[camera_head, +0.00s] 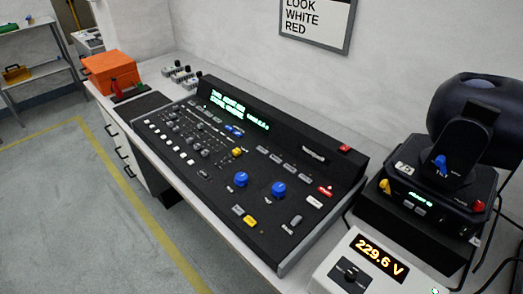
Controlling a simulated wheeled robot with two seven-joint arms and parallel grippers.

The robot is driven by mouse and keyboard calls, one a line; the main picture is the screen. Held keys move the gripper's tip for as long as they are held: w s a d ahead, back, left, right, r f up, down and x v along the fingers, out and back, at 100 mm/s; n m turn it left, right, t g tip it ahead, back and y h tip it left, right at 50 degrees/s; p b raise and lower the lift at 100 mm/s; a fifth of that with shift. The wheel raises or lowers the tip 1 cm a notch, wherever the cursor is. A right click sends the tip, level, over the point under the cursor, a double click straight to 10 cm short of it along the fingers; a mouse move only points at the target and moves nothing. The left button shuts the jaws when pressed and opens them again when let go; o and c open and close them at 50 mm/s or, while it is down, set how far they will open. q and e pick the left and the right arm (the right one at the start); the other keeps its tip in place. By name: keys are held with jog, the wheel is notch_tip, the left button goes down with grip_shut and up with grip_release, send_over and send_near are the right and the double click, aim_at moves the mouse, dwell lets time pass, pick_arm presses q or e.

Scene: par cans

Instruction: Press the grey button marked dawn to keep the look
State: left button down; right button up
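A black lighting console (262,190) lies on the light worktop, its face tilted up. A row of grey buttons (283,163) runs along its upper right part. A larger grey button (295,220) sits near its lower right corner. The labels are too small to read, so I cannot tell which button is marked dawn. The green display (232,108) is lit, its text too blurred to read with certainty. Neither of my grippers is in view, and nothing covers the console.
A moving-head lamp (470,140) stands on a black base at the right. A white meter (368,262) reading 229.6 V is at the front right. An orange box (110,72) is at the far left. A sign (315,22) reads LOOK WHITE RED. Floor on the left is clear.

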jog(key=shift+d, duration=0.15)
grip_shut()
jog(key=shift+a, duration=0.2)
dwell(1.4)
